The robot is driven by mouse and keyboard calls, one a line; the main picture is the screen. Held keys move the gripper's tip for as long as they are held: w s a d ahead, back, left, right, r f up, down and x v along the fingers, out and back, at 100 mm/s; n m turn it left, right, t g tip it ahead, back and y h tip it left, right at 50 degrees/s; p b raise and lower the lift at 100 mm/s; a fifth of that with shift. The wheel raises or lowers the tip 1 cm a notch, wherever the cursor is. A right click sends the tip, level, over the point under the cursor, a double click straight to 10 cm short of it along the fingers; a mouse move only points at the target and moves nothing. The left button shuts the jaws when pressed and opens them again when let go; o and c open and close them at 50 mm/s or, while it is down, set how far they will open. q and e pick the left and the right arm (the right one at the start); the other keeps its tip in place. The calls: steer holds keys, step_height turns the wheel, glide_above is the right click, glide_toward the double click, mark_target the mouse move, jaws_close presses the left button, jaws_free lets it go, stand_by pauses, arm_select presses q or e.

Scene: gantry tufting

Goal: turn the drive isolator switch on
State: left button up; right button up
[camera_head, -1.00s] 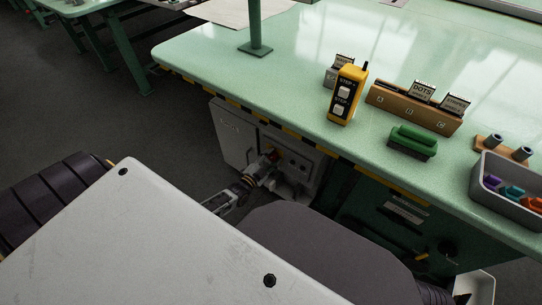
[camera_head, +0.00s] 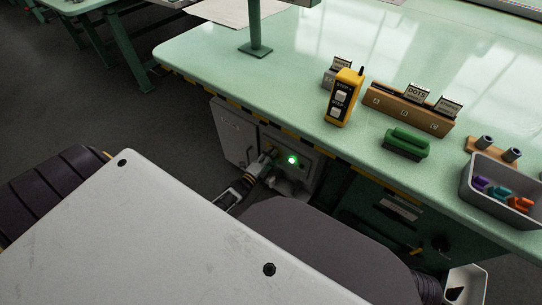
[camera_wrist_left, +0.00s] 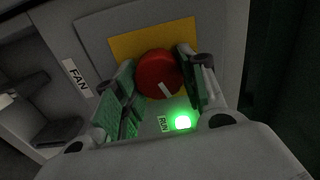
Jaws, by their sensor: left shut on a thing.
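The drive isolator switch (camera_wrist_left: 157,74) is a round red knob with a pale pointer mark, on a yellow plate (camera_wrist_left: 125,44) in the left wrist view. The pointer slants toward the lower right. My left gripper (camera_wrist_left: 160,85) is shut on the knob, one finger on each side. In the head view my left gripper (camera_head: 268,163) is at the grey cabinet's front under the table, where the knob is mostly hidden. A green lamp (camera_wrist_left: 182,122) by the RUN label (camera_wrist_left: 164,124) is lit; it also glows in the head view (camera_head: 292,160). My right gripper is not in view.
The grey cabinet (camera_head: 233,138) sits under the green table (camera_head: 215,62). A FAN label (camera_wrist_left: 77,78) is left of the knob. On the table are a yellow STOP pendant (camera_head: 343,98), a green-handled brush (camera_head: 406,143), a card rack (camera_head: 410,112) and a grey bin (camera_head: 500,190).

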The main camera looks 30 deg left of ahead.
arm_select(q)
steer(key=m, duration=0.3)
steer(key=shift+f+m, duration=0.15)
steer(key=shift+m, duration=0.15)
stand_by(0.4)
steer(key=o, duration=1)
steer(key=shift+o, duration=0.2)
steer(key=s, duration=1.2)
steer(key=shift+a, duration=0.45)
